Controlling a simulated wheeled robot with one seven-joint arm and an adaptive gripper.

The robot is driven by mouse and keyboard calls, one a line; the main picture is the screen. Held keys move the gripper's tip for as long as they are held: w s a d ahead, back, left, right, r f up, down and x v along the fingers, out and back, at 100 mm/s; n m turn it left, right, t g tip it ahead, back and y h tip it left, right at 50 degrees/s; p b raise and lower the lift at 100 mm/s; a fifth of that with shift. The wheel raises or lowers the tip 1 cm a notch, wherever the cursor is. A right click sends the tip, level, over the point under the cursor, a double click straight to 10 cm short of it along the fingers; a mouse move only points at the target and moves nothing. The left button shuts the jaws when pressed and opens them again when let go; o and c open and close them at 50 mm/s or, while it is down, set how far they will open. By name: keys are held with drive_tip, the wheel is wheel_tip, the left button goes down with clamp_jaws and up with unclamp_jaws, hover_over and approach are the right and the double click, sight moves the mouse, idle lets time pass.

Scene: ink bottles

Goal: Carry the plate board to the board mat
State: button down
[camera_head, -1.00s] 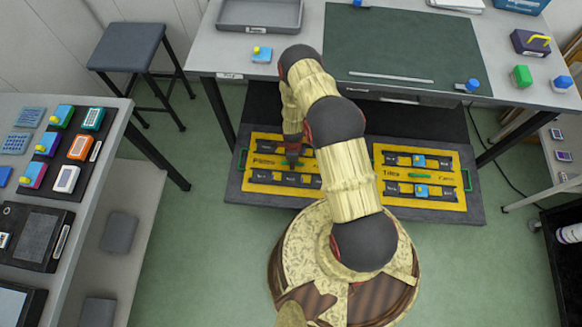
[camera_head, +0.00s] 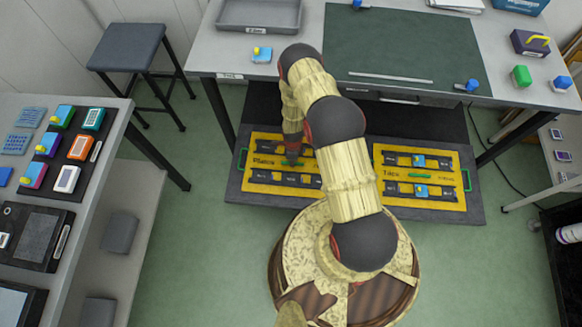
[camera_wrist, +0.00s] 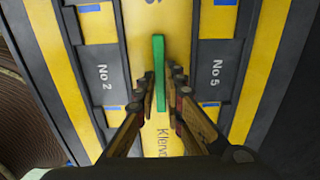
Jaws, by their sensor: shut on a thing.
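The plate board (camera_head: 276,165) is a yellow board with dark slotted strips and lettering. It lies flat on a low dark shelf, left of my arm, which hides its right part. My gripper (camera_head: 291,158) is over its middle. In the wrist view my gripper (camera_wrist: 162,88) is shut on the board's upright green handle (camera_wrist: 159,60), with strips marked No 2 and No 5 on either side. I see no gap between board and shelf. The board mat seems to be the dark green mat (camera_head: 400,45) on the table above, mostly bare.
A similar yellow board (camera_head: 437,172) marked Tiles lies right of my arm on the shelf (camera_head: 350,214). The table (camera_head: 210,62) overhangs the shelf's back. A metal strip (camera_head: 391,77) and a blue-topped piece (camera_head: 472,86) lie along the mat's front edge. A stool (camera_head: 128,48) stands left.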

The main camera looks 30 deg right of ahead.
drive_tip(key=shift+r+p, duration=1.8)
drive_tip(key=shift+r, duration=1.15)
drive_tip(key=shift+f, duration=0.1)
